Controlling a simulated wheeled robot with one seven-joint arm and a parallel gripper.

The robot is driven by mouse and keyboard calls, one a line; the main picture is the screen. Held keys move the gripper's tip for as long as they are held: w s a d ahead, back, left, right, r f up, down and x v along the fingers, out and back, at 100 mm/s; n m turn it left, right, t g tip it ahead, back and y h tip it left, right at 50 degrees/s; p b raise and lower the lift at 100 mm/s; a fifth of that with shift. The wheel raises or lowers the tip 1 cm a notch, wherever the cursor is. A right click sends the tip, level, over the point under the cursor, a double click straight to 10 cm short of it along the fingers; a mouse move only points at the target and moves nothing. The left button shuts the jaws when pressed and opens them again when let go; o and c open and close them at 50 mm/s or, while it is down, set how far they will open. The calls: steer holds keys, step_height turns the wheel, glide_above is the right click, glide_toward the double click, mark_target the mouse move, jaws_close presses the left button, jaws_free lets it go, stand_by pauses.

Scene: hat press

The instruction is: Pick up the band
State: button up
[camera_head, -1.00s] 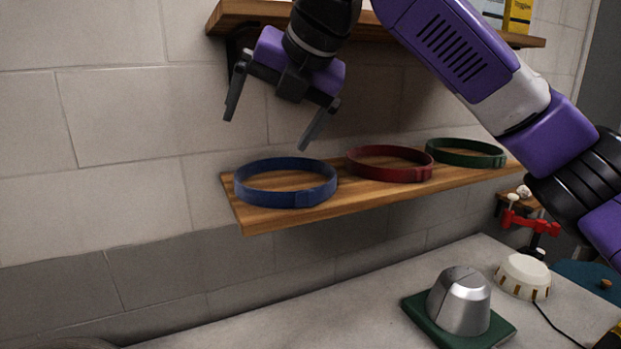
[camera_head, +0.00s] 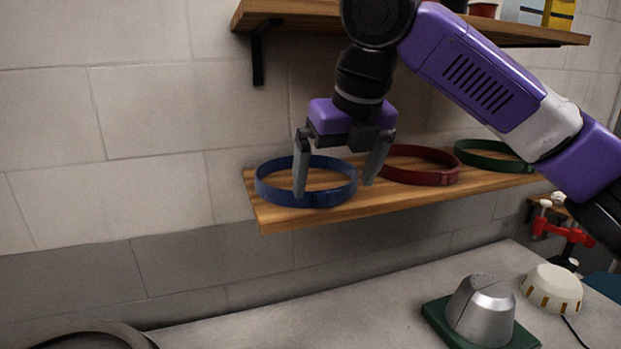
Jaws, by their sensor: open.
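Three bands lie in a row on a wooden shelf (camera_head: 285,222): a blue band (camera_head: 272,191) at the left, a red band (camera_head: 436,178) in the middle and a green band (camera_head: 482,160) at the right. My gripper (camera_head: 335,190) is open and points down at the blue band. Its left finger shows in front of the blue band's ring, and its right finger is at the right of that band, between it and the red band. Neither finger clearly grips anything. The gripper hides part of the blue band's back right rim.
An upper shelf (camera_head: 300,22) with several items is above, with a black bracket (camera_head: 258,62). Below, the grey worktop (camera_head: 330,310) holds a metal block on a green base (camera_head: 437,318) and a cream round piece (camera_head: 552,288). A red clamp (camera_head: 565,232) is at the right.

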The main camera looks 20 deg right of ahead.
mark_target(330, 195)
steer(key=shift+x, duration=1.7)
steer(key=c, duration=2)
steer(key=shift+r, duration=0.1)
